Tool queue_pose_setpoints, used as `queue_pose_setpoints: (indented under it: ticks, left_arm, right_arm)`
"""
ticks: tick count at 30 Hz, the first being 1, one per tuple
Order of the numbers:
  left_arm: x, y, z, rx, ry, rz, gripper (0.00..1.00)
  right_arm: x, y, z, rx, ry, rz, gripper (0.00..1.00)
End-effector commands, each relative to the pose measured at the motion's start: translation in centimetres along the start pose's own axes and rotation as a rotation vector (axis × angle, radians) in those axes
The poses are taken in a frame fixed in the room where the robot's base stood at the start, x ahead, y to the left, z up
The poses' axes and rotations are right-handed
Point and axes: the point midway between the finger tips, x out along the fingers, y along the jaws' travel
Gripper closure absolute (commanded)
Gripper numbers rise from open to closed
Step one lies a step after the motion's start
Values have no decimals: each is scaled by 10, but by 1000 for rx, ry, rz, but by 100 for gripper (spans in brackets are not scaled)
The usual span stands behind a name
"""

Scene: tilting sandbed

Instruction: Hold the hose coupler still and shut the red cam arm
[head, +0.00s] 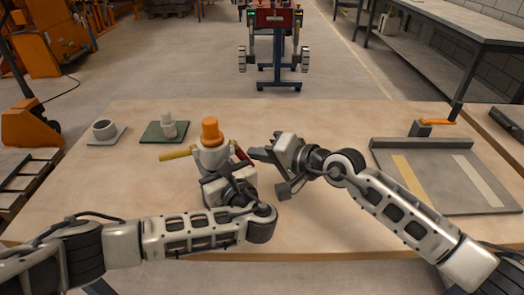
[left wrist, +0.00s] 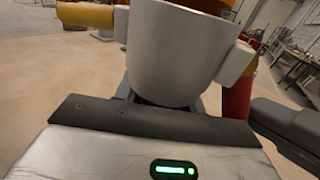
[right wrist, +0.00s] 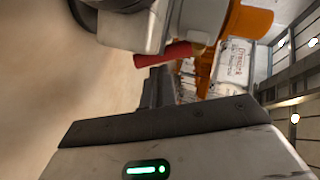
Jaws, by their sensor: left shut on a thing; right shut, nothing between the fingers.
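The grey hose coupler (head: 211,157) stands upright on the table with an orange plug (head: 210,131) in its top. Its yellow cam arm (head: 178,153) sticks out to the left. Its red cam arm (head: 242,153) slants down on the right; in the left wrist view the red arm (left wrist: 238,95) hangs beside the coupler body (left wrist: 178,50). My left gripper (head: 214,179) is shut on the coupler's lower part; its fingertips are mostly hidden. My right gripper (head: 259,153) is shut and empty, just right of the red arm. In the right wrist view the red arm (right wrist: 165,55) lies beyond its fingers; contact is unclear.
A grey ring on a plate (head: 104,129) and a white fitting on a green mat (head: 168,127) stand at the left. A grey board with strips (head: 445,180) and an orange-handled clamp (head: 433,124) occupy the right. The table behind the coupler is clear.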

Motion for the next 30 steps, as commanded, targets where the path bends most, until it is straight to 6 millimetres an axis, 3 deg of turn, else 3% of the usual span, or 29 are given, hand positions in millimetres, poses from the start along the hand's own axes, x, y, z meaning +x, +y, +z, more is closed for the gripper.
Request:
queue_pose_setpoints:
  ticks: [6,16,20,26,30]
  left_arm:
    - [0,-2,3,-6,-4,-4,96]
    - [0,-3,4,-9,-4,-6,96]
    - [0,-3,4,-10,-5,-7,96]
    - [0,-2,3,-8,-4,-5,96]
    - [0,-2,3,-6,-4,-3,96]
  right_arm:
    - [8,6,14,39,-8,-35,100]
    - [9,8,16,41,-15,-32,100]
    - [6,8,5,41,-12,-32,100]
    - [-2,9,-32,39,4,-36,100]
    - [-32,12,-31,35,5,-36,100]
